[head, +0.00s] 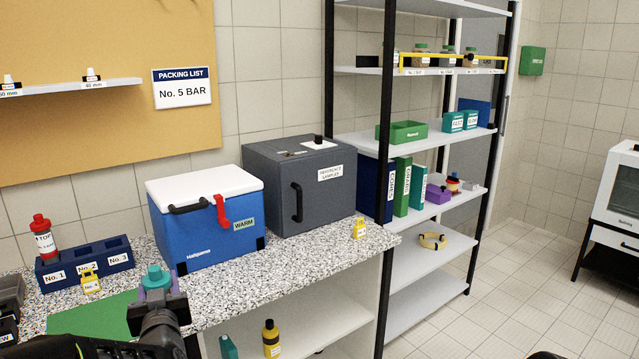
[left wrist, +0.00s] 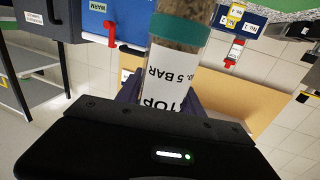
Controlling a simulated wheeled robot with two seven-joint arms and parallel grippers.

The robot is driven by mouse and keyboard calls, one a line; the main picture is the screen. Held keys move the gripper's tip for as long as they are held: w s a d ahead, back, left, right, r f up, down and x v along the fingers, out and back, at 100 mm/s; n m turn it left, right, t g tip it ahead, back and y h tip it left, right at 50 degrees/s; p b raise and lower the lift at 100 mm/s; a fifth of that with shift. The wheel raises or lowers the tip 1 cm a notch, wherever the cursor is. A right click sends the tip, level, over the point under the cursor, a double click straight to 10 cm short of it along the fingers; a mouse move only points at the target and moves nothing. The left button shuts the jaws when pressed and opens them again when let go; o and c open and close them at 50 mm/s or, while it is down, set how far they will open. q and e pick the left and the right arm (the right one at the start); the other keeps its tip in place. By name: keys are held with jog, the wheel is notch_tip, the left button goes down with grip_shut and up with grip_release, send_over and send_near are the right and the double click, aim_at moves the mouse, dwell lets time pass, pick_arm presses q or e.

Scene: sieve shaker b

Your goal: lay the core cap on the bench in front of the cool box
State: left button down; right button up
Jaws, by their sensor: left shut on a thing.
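My left gripper (head: 156,290) is shut on a core tube labelled "No. 5 BAR" (left wrist: 160,78). Its purple fingers flank the label in the left wrist view. The tube has a teal band (left wrist: 180,30) and a brown grainy part past it. In the head view a teal core cap (head: 155,275) with a knob shows above the fingers; the tube below is hidden by the gripper. The blue cool box (head: 208,232) with a white lid stands on the speckled bench (head: 290,257), beyond the gripper. My right gripper is not in view.
A blue rack (head: 112,262) with a red-capped tube (head: 43,240) stands left of the cool box. A yellow No. 4 tag (head: 89,281) sits by it. A green mat (head: 95,318) lies nearer. A grey box (head: 285,190) stands right. Bench in front of the cool box looks clear.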

pick_arm(q)
jog(key=s+d+f+m+h, duration=0.2)
jog(key=d+f+h, duration=0.1)
jog(key=d+f, duration=0.4)
jog(key=s+d+f+m+t+h, duration=0.1)
jog(key=s+d+f+m+h, duration=0.1)
jog(key=d+f, duration=0.5)
jog(key=shift+s+d+m+t+h, duration=0.35)
jog(key=shift+s+d+h, duration=0.2)
jog(key=shift+h, duration=0.65)
jog(key=s+d+f+m+g+h, duration=0.2)
jog(key=s+d+f+m+h, duration=0.1)
jog(key=d, duration=0.4)
jog(key=s+d+f+m+g+h, duration=0.2)
jog(key=s+d+f+m+h, duration=0.2)
jog(key=s+d+h, duration=0.3)
jog(key=shift+s+d+m+h, duration=0.25)
jog(key=shift+d+m+h, duration=0.3)
jog(key=shift+d+h, duration=0.25)
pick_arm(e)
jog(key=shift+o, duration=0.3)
